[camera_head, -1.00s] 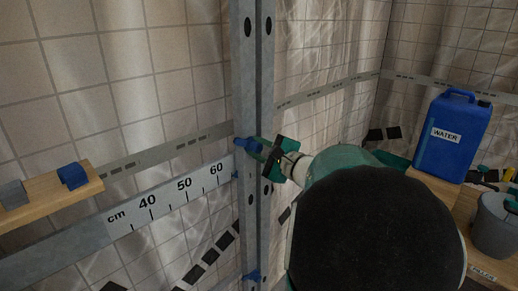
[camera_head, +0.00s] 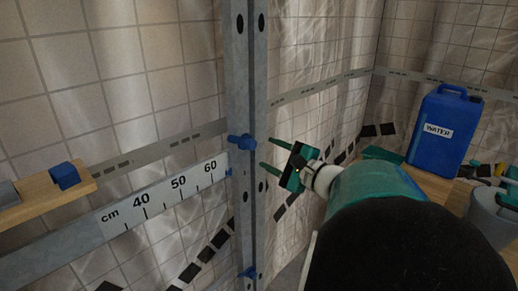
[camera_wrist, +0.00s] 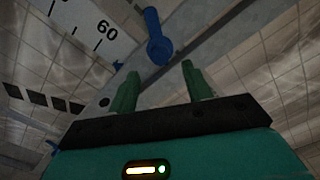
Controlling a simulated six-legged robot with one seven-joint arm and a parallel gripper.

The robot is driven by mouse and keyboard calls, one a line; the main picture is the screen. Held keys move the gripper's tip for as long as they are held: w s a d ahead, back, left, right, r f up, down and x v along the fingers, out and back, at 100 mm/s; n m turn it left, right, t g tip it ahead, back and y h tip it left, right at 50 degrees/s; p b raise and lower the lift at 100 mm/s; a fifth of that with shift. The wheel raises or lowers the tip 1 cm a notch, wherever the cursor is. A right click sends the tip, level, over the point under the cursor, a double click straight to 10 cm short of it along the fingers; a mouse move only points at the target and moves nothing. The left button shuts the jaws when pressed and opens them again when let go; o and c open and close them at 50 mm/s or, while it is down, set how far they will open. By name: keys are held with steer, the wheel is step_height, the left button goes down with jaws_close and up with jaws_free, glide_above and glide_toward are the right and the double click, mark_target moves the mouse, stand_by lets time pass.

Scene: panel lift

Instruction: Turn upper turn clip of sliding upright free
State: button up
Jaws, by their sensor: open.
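The sliding upright (camera_head: 240,70) is a tall grey metal post at the centre of the head view. Its upper turn clip (camera_head: 241,142) is blue, with its lever lying roughly crosswise to the post. In the wrist view the clip (camera_wrist: 158,45) shows a round knob and an arm pointing up the picture. My gripper (camera_head: 266,153) is open and empty, just right of the clip and apart from it. In the wrist view the green fingers of my gripper (camera_wrist: 160,72) point toward the clip, one on either side of its line. A lower blue clip (camera_head: 248,272) sits further down the post.
A horizontal rail with a centimetre scale (camera_head: 160,195) meets the post from the left. A wooden shelf (camera_head: 40,198) with a blue block (camera_head: 65,175) is at left. A blue water canister (camera_head: 443,130) and a grey bucket (camera_head: 490,215) stand at right. Tiled sheeting hangs behind.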

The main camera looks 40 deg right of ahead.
steer(key=s, duration=0.6)
steer(key=shift+s, duration=0.3)
steer(key=shift+w, duration=0.1)
steer(key=w+a+f+n+g+y, duration=0.25)
steer(key=a+n+g, duration=0.2)
steer(key=a, duration=0.55)
steer(key=w+a+f+n+g+y, duration=0.25)
steer(key=a+n+y, duration=0.2)
steer(key=a, duration=0.45)
steer(key=s+a+f+n+g+h, duration=0.2)
steer(key=s+a+n+h, duration=0.1)
steer(key=a+n, duration=0.3)
steer(key=s+a+f+n+g+h, duration=0.2)
steer(key=s+a+n+g+h, duration=0.1)
steer(key=a+n, duration=0.3)
steer(key=n+h, duration=0.1)
steer(key=n, duration=0.1)
steer(key=shift+s+a+n+h, duration=0.2)
steer(key=shift+s+n+h, duration=0.1)
steer(key=shift+n, duration=0.1)
